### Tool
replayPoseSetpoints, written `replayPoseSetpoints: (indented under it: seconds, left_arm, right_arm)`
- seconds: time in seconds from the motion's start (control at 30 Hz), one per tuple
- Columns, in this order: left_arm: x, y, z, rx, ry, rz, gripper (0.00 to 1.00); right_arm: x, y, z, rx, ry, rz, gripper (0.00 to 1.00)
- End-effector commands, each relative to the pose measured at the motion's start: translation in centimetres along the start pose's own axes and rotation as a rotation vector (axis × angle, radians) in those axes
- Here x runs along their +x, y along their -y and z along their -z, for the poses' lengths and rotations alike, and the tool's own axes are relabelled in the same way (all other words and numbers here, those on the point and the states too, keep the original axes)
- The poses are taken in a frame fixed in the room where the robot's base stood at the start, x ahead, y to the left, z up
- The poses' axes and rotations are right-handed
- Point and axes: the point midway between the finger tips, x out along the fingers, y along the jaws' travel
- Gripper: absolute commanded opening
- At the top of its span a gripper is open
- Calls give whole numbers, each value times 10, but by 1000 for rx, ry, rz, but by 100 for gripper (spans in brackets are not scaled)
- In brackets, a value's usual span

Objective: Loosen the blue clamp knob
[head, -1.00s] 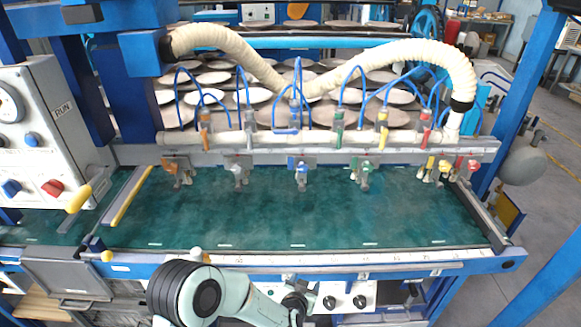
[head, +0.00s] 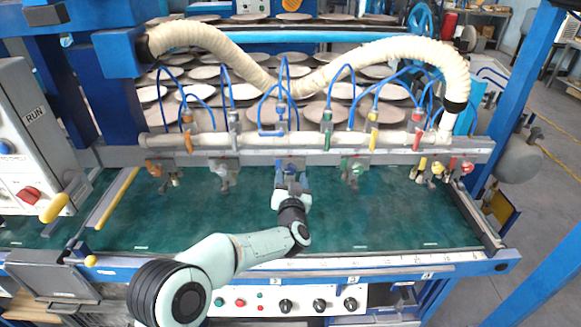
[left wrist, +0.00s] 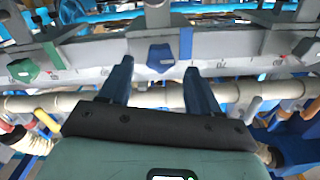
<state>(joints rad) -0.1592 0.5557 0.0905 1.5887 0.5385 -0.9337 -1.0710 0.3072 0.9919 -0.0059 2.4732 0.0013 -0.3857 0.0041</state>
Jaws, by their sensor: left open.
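The blue clamp knob (head: 290,168) sits on the grey rail above the green belt, in the middle of a row of coloured knobs. In the left wrist view the blue knob (left wrist: 160,57) shows ahead of and between my finger lines. My left gripper (head: 291,183) reaches over the belt just in front of the knob. Its two blue fingers (left wrist: 158,78) are open, one to each side, with nothing held. The fingertips look a little short of the knob; I cannot tell whether they touch it. My right gripper is not in view.
An orange knob (head: 154,168) and a green knob (head: 357,168) stand on the same rail to either side. A white pipe (head: 255,138) with valves and blue hoses runs above. The green belt (head: 400,215) is clear around my arm.

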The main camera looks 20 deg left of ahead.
Motion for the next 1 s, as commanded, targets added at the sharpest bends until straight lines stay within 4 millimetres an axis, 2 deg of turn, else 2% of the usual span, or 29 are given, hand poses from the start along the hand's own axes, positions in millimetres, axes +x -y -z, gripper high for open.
replayPoseSetpoints:
  seconds: [0.1,0.23,0.63,0.67,0.8,0.83,1.0]
  left_arm:
    - [21,0,1,-1,1,1,63]
    - [34,0,1,-1,0,1,63]
    - [41,0,-1,-1,1,-1,63]
    - [41,0,-1,-1,1,-1,56]
    - [41,0,0,-1,1,-1,10]
    - [41,0,0,-1,1,-1,8]
    - [41,0,0,-1,-1,-1,7]
  right_arm:
    - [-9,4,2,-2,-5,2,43]
    - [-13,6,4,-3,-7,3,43]
    - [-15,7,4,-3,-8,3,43]
    - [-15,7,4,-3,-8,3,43]
    - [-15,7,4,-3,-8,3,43]
    - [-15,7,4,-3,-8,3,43]
    - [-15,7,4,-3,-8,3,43]
